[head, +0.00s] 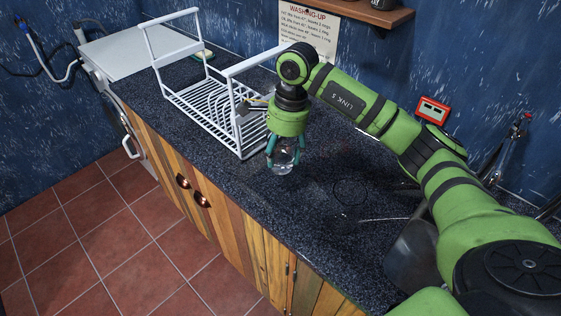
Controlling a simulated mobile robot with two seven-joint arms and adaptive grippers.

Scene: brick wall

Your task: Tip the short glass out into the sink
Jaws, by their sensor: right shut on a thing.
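My right gripper (283,157) points down over the counter beside the dish rack, shut on a short clear glass (283,168). The fingers hide part of the glass, and I cannot tell what is in it or whether it touches the counter. The sink (413,252) is at the lower right, a grey metal basin mostly hidden behind my right arm. My left gripper is out of view.
A white wire dish rack (205,118) stands close left of the gripper. The dark speckled counter (325,215) is mostly clear between glass and sink, with a faint dark ring on it. A wall shelf (350,12) overhangs the back. A tap (515,130) stands far right.

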